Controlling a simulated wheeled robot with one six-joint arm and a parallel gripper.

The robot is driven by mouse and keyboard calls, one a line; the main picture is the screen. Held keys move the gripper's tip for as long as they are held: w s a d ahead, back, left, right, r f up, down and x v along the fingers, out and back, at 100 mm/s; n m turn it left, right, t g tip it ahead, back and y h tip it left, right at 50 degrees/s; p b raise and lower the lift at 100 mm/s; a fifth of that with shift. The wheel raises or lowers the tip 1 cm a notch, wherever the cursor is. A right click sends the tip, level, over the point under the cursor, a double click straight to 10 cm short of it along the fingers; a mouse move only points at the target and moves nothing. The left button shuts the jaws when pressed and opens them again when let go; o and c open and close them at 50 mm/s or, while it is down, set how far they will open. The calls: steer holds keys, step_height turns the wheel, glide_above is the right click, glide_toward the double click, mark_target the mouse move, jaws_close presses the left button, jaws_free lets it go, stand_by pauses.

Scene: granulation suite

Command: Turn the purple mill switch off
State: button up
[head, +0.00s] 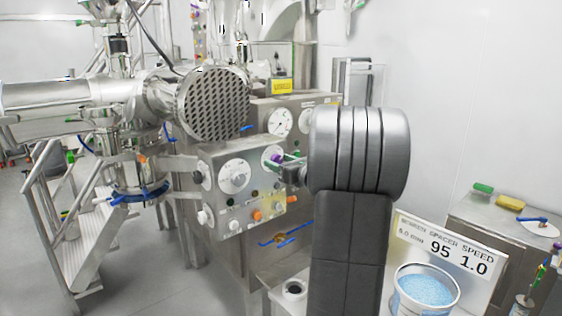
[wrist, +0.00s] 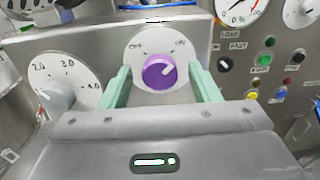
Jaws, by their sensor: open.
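The purple mill switch (wrist: 159,71) is a round knob on a white dial plate in the wrist view. Its pale pointer mark tilts to the upper right, toward the label at the right of the plate. Another label stands at upper left. My gripper (wrist: 160,78) is open, with one mint-green finger on each side of the knob. Gaps show between the fingers and the knob, and I cannot tell the depth to it. In the head view the switch (head: 275,157) is partly hidden by my gripper (head: 285,162).
A grey dial (wrist: 58,95) numbered around 3.0 sits left of the switch. Several coloured buttons (wrist: 264,60) and a gauge (wrist: 240,8) are at its right. The steel control box (head: 225,217) stands below a large perforated drum (head: 214,104). A tub of blue granules (head: 425,289) is at lower right.

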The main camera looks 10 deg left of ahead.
steer(key=shift+c, duration=0.5)
steer(key=c, duration=0.9)
steer(key=shift+f, duration=0.1)
steer(key=shift+n+b, duration=0.3)
steer(key=shift+b, duration=0.3)
steer(key=n+b, duration=0.1)
steer(key=b, duration=0.1)
steer(key=n+b, duration=0.1)
steer(key=shift+f+n+b, duration=0.25)
steer(key=shift+n+b, duration=0.1)
steer(key=shift+n, duration=0.05)
steer(key=n+b, duration=0.5)
steer(key=b, duration=0.1)
steer(key=n+b, duration=0.5)
steer(key=b, duration=0.1)
steer(key=shift+n, duration=0.4)
steer(key=shift+w+r+n+b, duration=0.1)
steer(key=shift+r+n+b, duration=0.05)
steer(key=shift+n+b, duration=0.75)
steer(key=shift+r+n+b, duration=0.1)
steer(key=shift+n+b, duration=0.8)
